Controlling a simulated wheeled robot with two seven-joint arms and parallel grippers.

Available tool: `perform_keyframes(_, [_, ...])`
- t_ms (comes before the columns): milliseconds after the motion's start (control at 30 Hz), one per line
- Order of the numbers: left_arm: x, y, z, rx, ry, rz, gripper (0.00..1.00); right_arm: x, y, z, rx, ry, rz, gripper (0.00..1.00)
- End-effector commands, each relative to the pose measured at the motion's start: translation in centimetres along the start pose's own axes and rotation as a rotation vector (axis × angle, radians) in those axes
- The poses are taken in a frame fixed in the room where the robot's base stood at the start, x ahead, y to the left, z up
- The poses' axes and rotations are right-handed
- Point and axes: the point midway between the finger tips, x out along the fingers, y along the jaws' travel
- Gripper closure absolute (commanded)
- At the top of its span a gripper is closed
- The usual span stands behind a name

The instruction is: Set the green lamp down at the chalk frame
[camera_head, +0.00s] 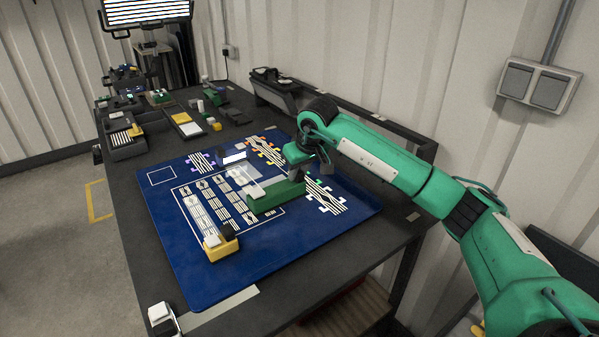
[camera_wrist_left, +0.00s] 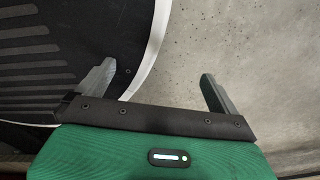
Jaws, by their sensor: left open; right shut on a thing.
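The green lamp (camera_head: 275,198) is a long green block with a pale plate at its left end, over the middle right of the blue mat (camera_head: 176,240). My right gripper (camera_head: 318,168) is shut on it at its right end. Whether the lamp touches the mat is hard to tell. A small empty white outline, the chalk frame (camera_head: 161,176), lies at the mat's far left corner, left of the lamp. My left gripper (camera_wrist_left: 158,86) is open and empty over grey floor and a round dark base, in the left wrist view.
A yellow block (camera_head: 222,247) with white and dark tops stands at the mat's near left. A dark block with a white face (camera_head: 234,158) stands at the back. White-striped patterns cover the mat's middle. Trays and small parts (camera_head: 183,122) crowd the table's far end.

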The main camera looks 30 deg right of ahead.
Motion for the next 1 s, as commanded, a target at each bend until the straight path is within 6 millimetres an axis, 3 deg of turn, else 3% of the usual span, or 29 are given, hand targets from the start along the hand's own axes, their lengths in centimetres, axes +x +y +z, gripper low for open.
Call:
perform_keyframes(167, [0.2, 0.5, 0.0, 0.001, 0.002, 0.005, 0.02, 0.4, 0.7, -0.4, -0.004, 0.004, -0.007, 1.00])
perform_keyframes(500, [1.2, 1.8, -3.0, -0.006, 0.028, 0.019, 0.02, 3.3, 0.6, 0.8, -0.005, 0.003, -0.006, 1.00])
perform_keyframes(1000, [1.0, 0.6, -6.0, -0.008, 0.044, 0.006, 0.02, 7.3, 0.6, 2.4, -0.004, 0.003, -0.007, 1.00])
